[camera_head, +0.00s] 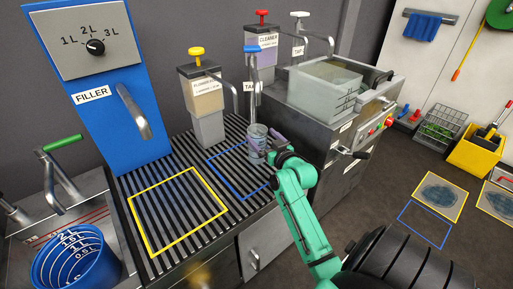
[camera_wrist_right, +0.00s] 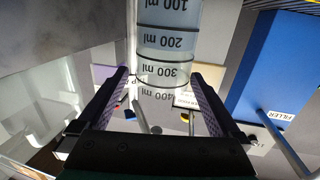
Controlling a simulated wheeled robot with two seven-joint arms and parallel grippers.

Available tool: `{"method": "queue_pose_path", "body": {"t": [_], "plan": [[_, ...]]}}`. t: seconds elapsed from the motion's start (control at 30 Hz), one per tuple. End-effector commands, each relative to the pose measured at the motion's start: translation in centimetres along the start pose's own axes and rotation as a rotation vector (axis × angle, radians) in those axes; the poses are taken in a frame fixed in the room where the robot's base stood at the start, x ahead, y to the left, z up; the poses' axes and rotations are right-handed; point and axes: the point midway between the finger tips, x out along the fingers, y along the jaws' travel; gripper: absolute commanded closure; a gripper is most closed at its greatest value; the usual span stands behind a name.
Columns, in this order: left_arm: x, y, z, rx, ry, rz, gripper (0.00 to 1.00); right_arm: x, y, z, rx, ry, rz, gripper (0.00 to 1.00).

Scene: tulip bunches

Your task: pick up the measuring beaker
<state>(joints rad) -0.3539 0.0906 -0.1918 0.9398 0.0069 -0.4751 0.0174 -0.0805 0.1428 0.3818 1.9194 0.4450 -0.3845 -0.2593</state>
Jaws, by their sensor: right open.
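The measuring beaker (camera_head: 256,137) is clear with dark graduation lines. It stands upright on the slatted counter, at the blue-outlined square, under a tap with a blue handle. In the right wrist view the beaker (camera_wrist_right: 166,42) appears upside down, with marks from 100 to 400 ml. My right gripper (camera_head: 269,146) is at the beaker's right side, at the end of the green arm. Its jaws (camera_wrist_right: 158,82) are open, one finger to each side of the beaker's line; whether they touch it I cannot tell. My left gripper is not in view.
A blue filler panel (camera_head: 97,75) stands at the left. A blue bucket (camera_head: 75,262) sits in the sink at lower left. Dispensers (camera_head: 206,100) stand behind the counter. A glass tank (camera_head: 326,88) is on the steel unit at the right. The yellow-outlined square (camera_head: 177,211) is clear.

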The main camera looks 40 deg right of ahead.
Motion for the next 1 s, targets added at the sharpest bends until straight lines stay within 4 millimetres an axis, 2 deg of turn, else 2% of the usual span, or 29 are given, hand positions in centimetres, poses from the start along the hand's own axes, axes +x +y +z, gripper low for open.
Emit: {"method": "queue_pose_path", "body": {"t": [0.4, 0.6, 0.63, 0.67, 0.7, 0.87, 0.9, 1.0], "plan": [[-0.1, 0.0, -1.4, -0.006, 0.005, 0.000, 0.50, 6.3, -0.3, 0.3, 0.000, -0.001, 0.001, 0.00], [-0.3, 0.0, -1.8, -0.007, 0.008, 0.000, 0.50, 6.5, -0.3, 0.2, -0.001, -0.001, 0.001, 0.00], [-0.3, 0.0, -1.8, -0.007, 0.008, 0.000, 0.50, 6.5, -0.3, 0.2, -0.001, -0.001, 0.001, 0.04], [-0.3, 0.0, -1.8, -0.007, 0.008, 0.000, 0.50, 6.5, -0.3, 0.2, -0.001, -0.001, 0.001, 0.15], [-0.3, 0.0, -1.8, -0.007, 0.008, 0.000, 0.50, 6.4, -0.3, 0.2, -0.001, -0.001, 0.001, 0.31], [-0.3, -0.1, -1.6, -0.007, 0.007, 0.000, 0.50, 6.4, -0.3, 0.3, 0.000, -0.001, 0.001, 0.92], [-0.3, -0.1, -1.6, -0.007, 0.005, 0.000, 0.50, 6.4, -0.3, 0.3, 0.000, -0.001, 0.001, 1.00], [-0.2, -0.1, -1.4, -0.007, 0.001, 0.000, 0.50, 6.4, -0.3, 0.1, 0.000, 0.001, 0.002, 1.00]]}}
